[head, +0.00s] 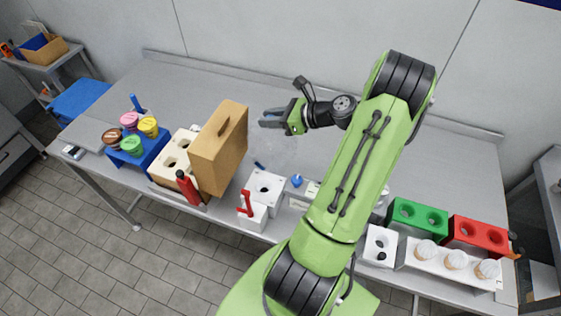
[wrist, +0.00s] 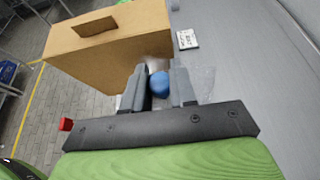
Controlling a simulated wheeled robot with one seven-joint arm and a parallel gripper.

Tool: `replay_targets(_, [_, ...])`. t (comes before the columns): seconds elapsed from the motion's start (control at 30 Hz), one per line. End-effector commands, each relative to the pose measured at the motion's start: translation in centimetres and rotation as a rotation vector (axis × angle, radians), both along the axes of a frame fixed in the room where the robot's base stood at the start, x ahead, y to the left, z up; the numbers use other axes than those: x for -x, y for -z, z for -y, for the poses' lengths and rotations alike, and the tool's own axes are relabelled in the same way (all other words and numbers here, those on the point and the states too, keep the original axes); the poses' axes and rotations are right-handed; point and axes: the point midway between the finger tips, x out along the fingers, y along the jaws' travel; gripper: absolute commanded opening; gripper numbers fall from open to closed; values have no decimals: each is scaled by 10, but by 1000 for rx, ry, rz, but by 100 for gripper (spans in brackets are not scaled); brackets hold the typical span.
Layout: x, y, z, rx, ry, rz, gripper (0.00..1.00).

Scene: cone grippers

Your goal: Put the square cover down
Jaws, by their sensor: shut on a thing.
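The square cover looks like a clear, see-through plate with a blue round knob. In the wrist view the knob (wrist: 158,85) sits between my two fingers, and the clear plate (wrist: 203,80) shows around and beyond them. My gripper (head: 266,121) is shut on the knob, above the grey table, just right of the brown box. In the head view the plate is only a faint patch (head: 282,150) below the fingers. The pictures do not clearly show whether it touches the table.
The tall brown box (head: 220,150) stands close left of my gripper. A white holder (head: 265,187) and a small blue ball (head: 297,181) are at the front edge. Green (head: 417,216) and red (head: 478,235) blocks stand front right. The table's back middle (head: 230,88) is clear.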

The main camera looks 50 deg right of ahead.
Motion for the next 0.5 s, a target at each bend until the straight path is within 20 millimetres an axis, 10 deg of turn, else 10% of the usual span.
replay_targets(0.2, [-11,44,76,10,325,21,0])
replay_targets(0.5, [-11,94,91,7,389,28,0])
